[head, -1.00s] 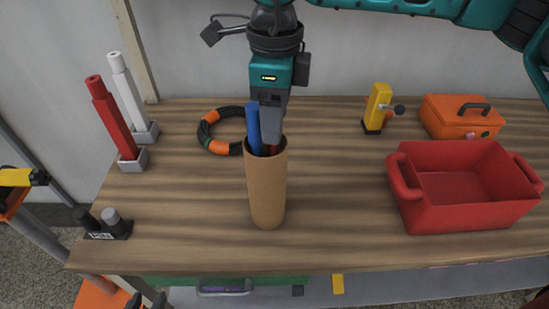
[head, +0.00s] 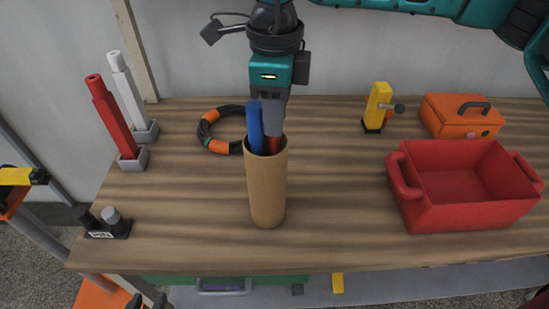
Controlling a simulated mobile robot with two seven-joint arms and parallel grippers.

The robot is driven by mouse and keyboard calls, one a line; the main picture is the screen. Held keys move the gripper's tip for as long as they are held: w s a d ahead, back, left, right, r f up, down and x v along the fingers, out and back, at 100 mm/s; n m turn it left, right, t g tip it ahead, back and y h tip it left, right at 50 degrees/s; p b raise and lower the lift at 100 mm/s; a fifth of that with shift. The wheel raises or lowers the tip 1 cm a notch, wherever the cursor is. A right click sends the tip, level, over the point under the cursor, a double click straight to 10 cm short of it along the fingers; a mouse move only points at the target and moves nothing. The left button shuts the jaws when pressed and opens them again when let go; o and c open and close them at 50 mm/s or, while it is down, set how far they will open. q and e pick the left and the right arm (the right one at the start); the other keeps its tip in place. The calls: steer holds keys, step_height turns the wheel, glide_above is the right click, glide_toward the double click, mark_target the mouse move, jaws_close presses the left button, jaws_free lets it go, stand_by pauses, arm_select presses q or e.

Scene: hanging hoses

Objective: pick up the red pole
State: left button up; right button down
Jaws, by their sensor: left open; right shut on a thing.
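A brown cup (head: 267,190) stands upright on the wooden table. A blue pole (head: 254,130) and a red pole (head: 274,146) stick out of its mouth; their lower parts are hidden inside. My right gripper (head: 272,134) points down over the cup and is shut on the red pole's upper end. Another red pole-like piece (head: 115,122) leans in a grey holder at the table's left. My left gripper (head: 148,301) is open and empty at the bottom edge, only its tips in view.
A white pole (head: 127,92) stands in a holder behind the left red piece. A black-and-orange ring (head: 208,128) lies behind the cup. A red bin (head: 455,212), an orange box (head: 447,125) and a yellow tool (head: 377,105) are at right. The table right of the cup is clear.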

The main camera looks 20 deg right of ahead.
step_height(320, 180, up, 20)
stand_by(0.9)
